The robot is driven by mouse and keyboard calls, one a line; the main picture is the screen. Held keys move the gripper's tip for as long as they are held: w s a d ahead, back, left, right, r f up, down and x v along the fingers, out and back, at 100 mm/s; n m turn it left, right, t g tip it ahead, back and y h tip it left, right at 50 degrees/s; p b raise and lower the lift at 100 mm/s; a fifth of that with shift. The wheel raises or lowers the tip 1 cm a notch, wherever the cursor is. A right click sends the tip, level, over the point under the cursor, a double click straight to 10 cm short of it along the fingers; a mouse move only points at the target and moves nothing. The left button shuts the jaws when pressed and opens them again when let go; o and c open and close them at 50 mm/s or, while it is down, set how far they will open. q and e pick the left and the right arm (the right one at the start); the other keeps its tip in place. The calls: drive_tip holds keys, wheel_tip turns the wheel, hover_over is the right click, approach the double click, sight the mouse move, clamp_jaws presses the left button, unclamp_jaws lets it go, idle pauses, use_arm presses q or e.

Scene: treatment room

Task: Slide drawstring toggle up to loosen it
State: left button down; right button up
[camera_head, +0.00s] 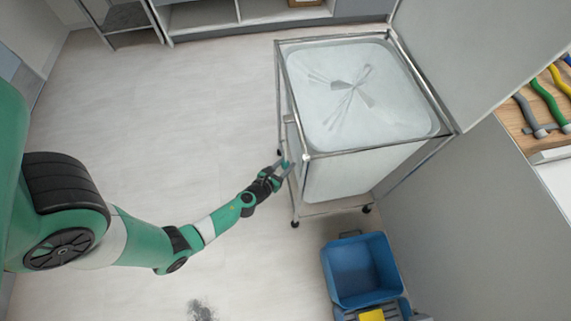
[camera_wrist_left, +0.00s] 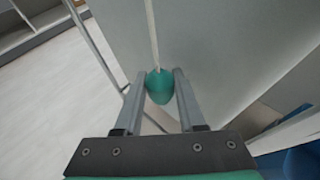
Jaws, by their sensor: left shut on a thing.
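The drawstring toggle (camera_wrist_left: 159,87) is a small teal-green piece between the two grey fingers of my left gripper (camera_wrist_left: 160,80) in the left wrist view. The gripper is shut on it. A pale drawstring (camera_wrist_left: 152,35) runs up from the toggle along the side of the bag. In the head view my left gripper (camera_head: 284,167) is at the left front side of the wheeled hamper. The hamper's bag (camera_head: 365,170) is white, with its top gathered at the centre (camera_head: 352,88). My right gripper is not in view.
The hamper's metal frame (camera_head: 281,90) stands close to my left gripper. A blue bucket (camera_head: 361,270) stands on the floor in front of the hamper. A wooden board with coloured tools (camera_head: 545,100) is at the right. The floor to the left is mostly clear.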

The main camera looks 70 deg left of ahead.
sight(285, 162)
use_arm(q)
wheel_tip(285, 162, up, 8)
drive_tip(key=p, duration=0.7)
drive_tip(key=shift+f, duration=0.1)
drive_tip(key=c, duration=0.8)
unclamp_jaws()
drive_tip(key=shift+o, duration=0.2)
drive_tip(key=p+v, duration=0.3)
drive_tip(key=v, duration=0.8)
drive_tip(key=shift+s+d, duration=0.2)
drive_tip(key=shift+s, duration=0.05)
